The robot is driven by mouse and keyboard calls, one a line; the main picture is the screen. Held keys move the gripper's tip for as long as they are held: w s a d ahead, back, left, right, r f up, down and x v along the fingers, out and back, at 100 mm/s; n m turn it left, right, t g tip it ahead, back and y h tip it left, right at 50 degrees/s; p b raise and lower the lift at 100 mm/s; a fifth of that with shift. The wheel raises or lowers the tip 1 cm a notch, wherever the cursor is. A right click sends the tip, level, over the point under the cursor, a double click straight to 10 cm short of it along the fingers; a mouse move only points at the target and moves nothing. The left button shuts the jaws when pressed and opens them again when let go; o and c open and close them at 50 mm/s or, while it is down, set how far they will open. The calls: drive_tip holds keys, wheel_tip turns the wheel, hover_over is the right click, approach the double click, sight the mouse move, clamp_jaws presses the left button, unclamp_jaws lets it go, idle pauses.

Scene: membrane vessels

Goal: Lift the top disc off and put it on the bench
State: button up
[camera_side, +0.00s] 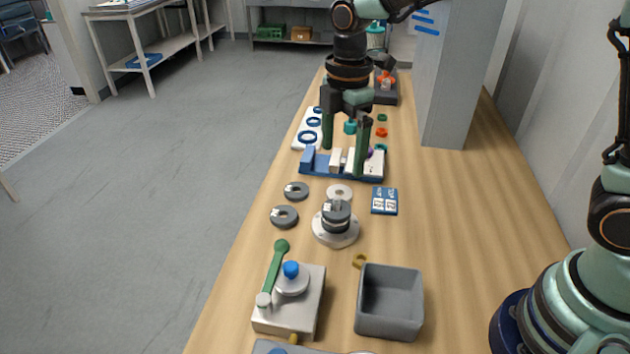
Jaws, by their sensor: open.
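A dark grey stack with a top disc (336,208) stands on a round pale base (335,239) near the middle of the bench (455,240). Small light marks show on the top disc. My gripper (343,162) is open, with two dark green fingers pointing down. It is above and behind the stack in the picture, by the blue rack, apart from the disc.
Two loose grey discs (297,191) (284,216) and a white ring (339,191) lie near the stack. A blue rack (316,171), a blue card (384,201), a grey bin (389,302) and a clamp block (290,300) surround it. A grey pillar (450,90) stands back right.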

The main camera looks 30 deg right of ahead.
sight(335, 198)
drive_tip(key=f, duration=0.7)
drive_tip(key=shift+a+f, duration=0.1)
drive_tip(key=shift+a, duration=0.1)
drive_tip(key=shift+w+a+f, duration=0.1)
drive_tip(key=shift+a+f, duration=0.05)
drive_tip(key=shift+f, duration=1.2)
drive_tip(key=shift+a+f, duration=0.1)
drive_tip(key=shift+f, duration=1.25)
drive_tip(key=c, duration=1.3)
